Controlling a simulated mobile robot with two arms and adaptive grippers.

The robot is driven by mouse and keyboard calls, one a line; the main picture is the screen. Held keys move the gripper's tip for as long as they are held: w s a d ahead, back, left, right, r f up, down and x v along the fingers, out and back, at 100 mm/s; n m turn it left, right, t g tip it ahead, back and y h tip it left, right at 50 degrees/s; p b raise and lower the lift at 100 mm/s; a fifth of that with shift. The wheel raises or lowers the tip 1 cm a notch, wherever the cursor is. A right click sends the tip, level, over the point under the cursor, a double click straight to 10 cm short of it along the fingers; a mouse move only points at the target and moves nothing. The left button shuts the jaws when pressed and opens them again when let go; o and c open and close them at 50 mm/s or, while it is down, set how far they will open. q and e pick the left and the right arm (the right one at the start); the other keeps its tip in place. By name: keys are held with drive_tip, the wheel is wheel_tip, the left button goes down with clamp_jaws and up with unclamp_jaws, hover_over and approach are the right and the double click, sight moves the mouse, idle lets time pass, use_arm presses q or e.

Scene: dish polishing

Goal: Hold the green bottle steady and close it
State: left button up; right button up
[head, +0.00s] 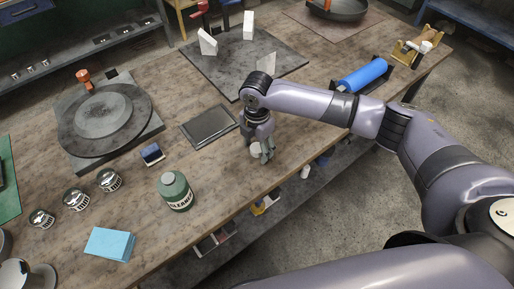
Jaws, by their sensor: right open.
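The green bottle (175,190), labelled CLEANER, stands upright on the workbench, left of centre. From this angle I cannot make out its opening clearly. My right gripper (262,151) points down near the front edge of the bench, to the right of the bottle and well apart from it. It is open. A small pale round thing, possibly the cap (256,149), shows at its fingers; I cannot tell whether they touch it. My left gripper is not in view.
Behind are a dark round turntable (104,112), a small blue block (151,154) and a dark flat plate (208,126). Bare bench lies between bottle and gripper.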

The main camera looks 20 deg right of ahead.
sight(257, 148)
drive_tip(key=shift+c, duration=0.4)
drive_tip(key=c, duration=0.8)
drive_tip(key=shift+o, duration=0.2)
use_arm(q)
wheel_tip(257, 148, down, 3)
drive_tip(key=b, duration=0.3)
use_arm(e)
wheel_tip(257, 148, up, 20)
drive_tip(key=shift+r, duration=0.1)
drive_tip(key=shift+c, duration=0.2)
